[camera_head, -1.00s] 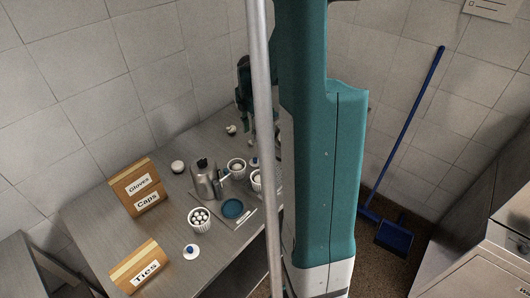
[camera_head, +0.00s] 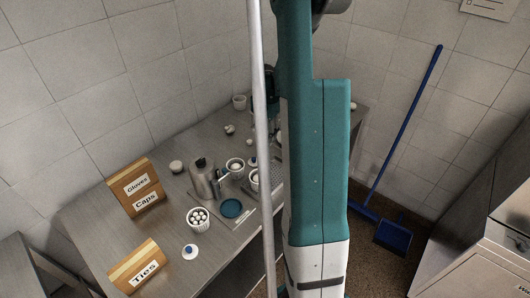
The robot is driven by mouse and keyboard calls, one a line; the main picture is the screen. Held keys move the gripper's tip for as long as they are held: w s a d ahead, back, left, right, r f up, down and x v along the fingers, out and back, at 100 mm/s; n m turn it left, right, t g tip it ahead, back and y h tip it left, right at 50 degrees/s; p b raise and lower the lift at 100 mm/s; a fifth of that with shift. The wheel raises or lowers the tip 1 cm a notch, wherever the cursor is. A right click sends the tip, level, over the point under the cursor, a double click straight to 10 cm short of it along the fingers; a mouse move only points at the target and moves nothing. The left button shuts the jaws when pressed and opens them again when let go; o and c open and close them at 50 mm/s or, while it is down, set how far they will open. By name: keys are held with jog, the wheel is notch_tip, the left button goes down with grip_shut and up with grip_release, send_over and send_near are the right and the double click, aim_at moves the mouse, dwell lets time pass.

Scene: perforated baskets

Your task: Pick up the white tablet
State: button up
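I cannot tell for sure which white thing is the white tablet. Several small white round pieces lie in a white ribbed cup (camera_head: 199,218) near the front of the grey table (camera_head: 105,222). A larger white round piece (camera_head: 176,167) sits behind the steel can, and a small pale piece (camera_head: 229,129) lies farther back. A white piece with a blue top (camera_head: 190,252) is near the front edge. My arm and a pole cover the right part of the table. Only a dark sliver of my arm shows between them; my gripper's fingertips are hidden.
A steel can (camera_head: 203,180), a blue round lid (camera_head: 232,209) and white cups (camera_head: 235,169) crowd the middle. Cardboard boxes (camera_head: 135,188) (camera_head: 137,268) stand at left. A pale cup (camera_head: 239,102) is at the back. A blue broom (camera_head: 405,135) and dustpan (camera_head: 393,237) are at right.

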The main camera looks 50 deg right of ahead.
aim_at(265, 150)
jog(key=shift+f, duration=1.2)
jog(key=shift+f, duration=0.1)
jog(key=shift+w+f, duration=0.1)
jog(key=shift+f, duration=2.4)
jog(key=shift+c, duration=0.5)
jog(key=c, duration=0.7)
